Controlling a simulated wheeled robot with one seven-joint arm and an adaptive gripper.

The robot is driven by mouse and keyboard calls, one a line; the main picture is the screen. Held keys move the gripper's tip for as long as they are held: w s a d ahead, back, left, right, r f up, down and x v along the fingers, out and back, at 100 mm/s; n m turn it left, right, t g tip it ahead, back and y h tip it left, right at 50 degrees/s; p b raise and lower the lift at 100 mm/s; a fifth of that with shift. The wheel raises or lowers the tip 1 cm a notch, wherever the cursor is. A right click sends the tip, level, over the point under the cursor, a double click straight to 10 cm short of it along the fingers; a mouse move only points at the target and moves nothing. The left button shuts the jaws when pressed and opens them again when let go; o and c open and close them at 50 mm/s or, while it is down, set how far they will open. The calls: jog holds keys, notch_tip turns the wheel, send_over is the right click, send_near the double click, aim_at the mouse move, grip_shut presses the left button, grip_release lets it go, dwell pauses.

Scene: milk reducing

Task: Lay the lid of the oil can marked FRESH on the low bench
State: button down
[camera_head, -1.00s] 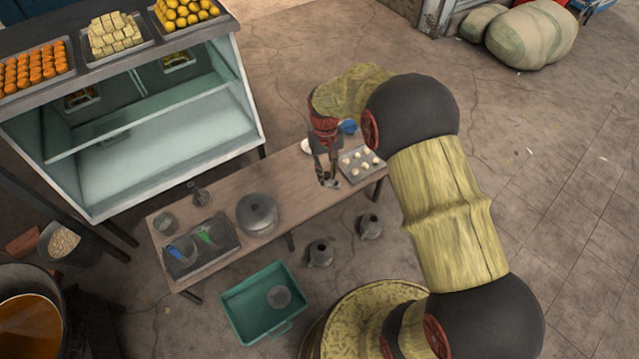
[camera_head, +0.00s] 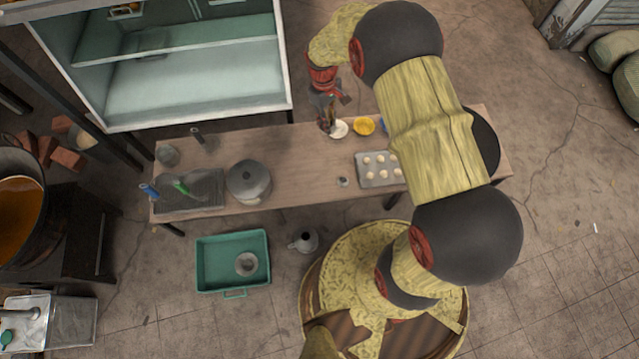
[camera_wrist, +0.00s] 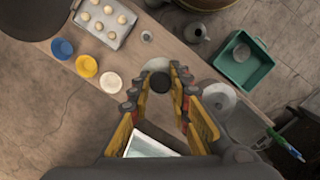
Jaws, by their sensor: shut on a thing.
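My gripper (camera_head: 326,126) is over the rear part of the low bench (camera_head: 300,178), left of a white dish. In the wrist view its fingers (camera_wrist: 162,82) are closed around a small round piece with a dark end (camera_wrist: 162,82) and a pale part beyond it. It looks like a lid, but I see no marking on it. A grey oil can (camera_head: 303,240) with a spout stands on the floor in front of the bench. It also shows in the wrist view (camera_wrist: 196,33). The word FRESH cannot be read. A small grey piece (camera_head: 342,181) sits near the bench's front edge.
The bench holds a yellow bowl (camera_head: 364,126), a white dish (camera_head: 341,128), a tray of buns (camera_head: 380,183), a pot (camera_head: 249,187) and a rack (camera_head: 205,203). A green tub (camera_head: 205,270) is on the floor. The bench middle, right of the pot, is clear.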

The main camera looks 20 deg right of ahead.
jog(key=f+n, duration=0.1)
jog(key=d+f+n, duration=0.1)
jog(key=f+n, duration=0.2)
jog(key=shift+w+d+f+b, duration=0.1)
jog(key=shift+w+d+b, duration=0.2)
jog(key=shift+d+b, duration=0.1)
jog(key=s+a+f+n+t+b, duration=0.1)
jog(key=a+f+n+b, duration=0.1)
jog(key=f+n, duration=0.8)
jog(key=s+a+f+n+t+b, duration=0.1)
jog(key=a+f+n+t+b, duration=0.15)
jog(key=f+n, duration=0.85)
jog(key=s+a+f+n+g+y+b, duration=0.25)
jog(key=s+a+f+n, duration=0.5)
jog(key=s+n, duration=0.6)
jog(key=n+t+b, duration=0.1)
jog(key=n+b, duration=0.2)
send_over(319, 185)
jog(key=shift+m+h, duration=0.25)
jog(key=shift+h, duration=0.2)
jog(key=f, duration=1)
jog(key=shift+s+d+f, duration=0.15)
jog(key=shift+s+f, duration=0.15)
jog(key=shift+f, duration=0.05)
jog(key=shift+w+d+f+b, duration=0.15)
jog(key=shift+f+b, duration=0.6)
jog(key=shift+f, duration=0.9)
